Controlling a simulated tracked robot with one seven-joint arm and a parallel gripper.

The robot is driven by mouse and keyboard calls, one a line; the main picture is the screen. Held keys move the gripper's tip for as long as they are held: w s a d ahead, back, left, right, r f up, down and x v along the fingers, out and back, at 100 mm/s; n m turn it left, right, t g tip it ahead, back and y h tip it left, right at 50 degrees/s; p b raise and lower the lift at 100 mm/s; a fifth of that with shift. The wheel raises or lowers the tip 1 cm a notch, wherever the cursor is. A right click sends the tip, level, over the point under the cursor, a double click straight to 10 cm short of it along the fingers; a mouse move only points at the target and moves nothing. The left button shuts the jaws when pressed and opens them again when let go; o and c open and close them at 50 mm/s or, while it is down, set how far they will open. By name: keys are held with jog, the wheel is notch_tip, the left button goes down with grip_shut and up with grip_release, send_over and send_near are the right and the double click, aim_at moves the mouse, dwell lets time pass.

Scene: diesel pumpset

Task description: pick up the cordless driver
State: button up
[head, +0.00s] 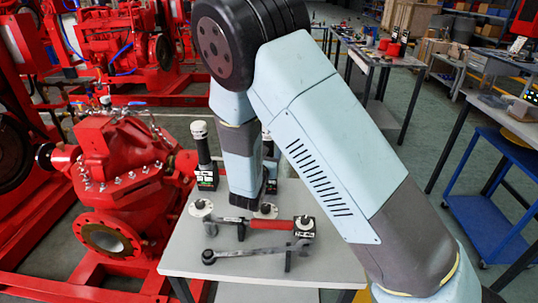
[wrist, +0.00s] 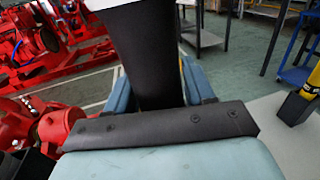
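An upright black tool (head: 204,155) with a pale round top and a green-marked foot stands at the back left of the small grey table (head: 225,258) in the head view. It looks like the cordless driver, though I cannot be sure. My gripper (head: 246,203) points down over the table, to the right of this tool and apart from it in the picture. Another dark upright item (head: 270,165) is partly hidden behind my arm.
A red-handled hammer-like tool (head: 270,224) and a long dark wrench-like tool (head: 255,250) lie across the table front. A round knobbed disc (head: 200,208) is at the left edge. A red pump (head: 115,180) stands close on the left. A blue cart (head: 490,213) is at right.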

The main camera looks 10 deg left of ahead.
grip_shut()
jog(key=shift+r, duration=0.1)
dwell(0.4)
notch_tip(320, 180, up, 18)
jog(key=shift+f, duration=0.1)
dwell(0.6)
jog(key=shift+c, duration=0.8)
grip_release()
grip_shut()
